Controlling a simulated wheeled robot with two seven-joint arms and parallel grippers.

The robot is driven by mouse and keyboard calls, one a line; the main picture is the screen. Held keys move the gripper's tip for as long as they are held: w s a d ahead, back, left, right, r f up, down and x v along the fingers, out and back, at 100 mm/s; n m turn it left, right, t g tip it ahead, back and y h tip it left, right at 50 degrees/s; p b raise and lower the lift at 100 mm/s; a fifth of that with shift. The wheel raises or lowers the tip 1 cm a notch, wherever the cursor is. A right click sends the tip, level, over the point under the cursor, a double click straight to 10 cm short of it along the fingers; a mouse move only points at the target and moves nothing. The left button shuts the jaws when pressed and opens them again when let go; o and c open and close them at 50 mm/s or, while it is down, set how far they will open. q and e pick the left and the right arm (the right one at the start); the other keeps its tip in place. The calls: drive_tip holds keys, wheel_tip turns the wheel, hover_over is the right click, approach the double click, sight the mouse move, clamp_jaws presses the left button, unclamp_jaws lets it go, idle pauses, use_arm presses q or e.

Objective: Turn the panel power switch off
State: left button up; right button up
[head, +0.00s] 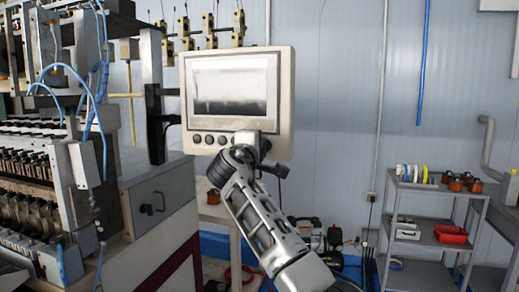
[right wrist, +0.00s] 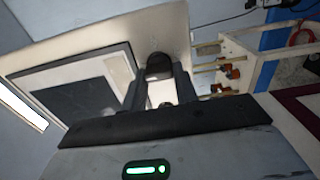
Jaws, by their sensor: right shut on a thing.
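The control panel (head: 284,84) is a light grey box with a screen (head: 231,86) and a row of dark round buttons (head: 209,139) below it. My right gripper (head: 250,148) is at the panel's lower right corner, coming from below. In the right wrist view, the dark power switch knob (right wrist: 159,66) sits between the two fingertips, and the gripper is shut on it. In the head view the gripper hides most of the switch, and I cannot tell which way it is turned. My left gripper is not in view.
The coil winding machine (head: 150,200) stands at the left, with blue hoses. A grey shelf cart (head: 430,190) with spools and a red bin (head: 450,234) stands at the right. Cables and small items lie on the floor behind my arm.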

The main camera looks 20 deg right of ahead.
drive_tip(key=o, duration=1)
use_arm(q)
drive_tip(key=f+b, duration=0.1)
drive_tip(key=b, duration=0.1)
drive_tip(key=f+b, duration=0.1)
drive_tip(key=b, duration=0.1)
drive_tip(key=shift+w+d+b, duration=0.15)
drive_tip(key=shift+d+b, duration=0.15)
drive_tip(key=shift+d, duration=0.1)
use_arm(e)
drive_tip(key=v, duration=1.6)
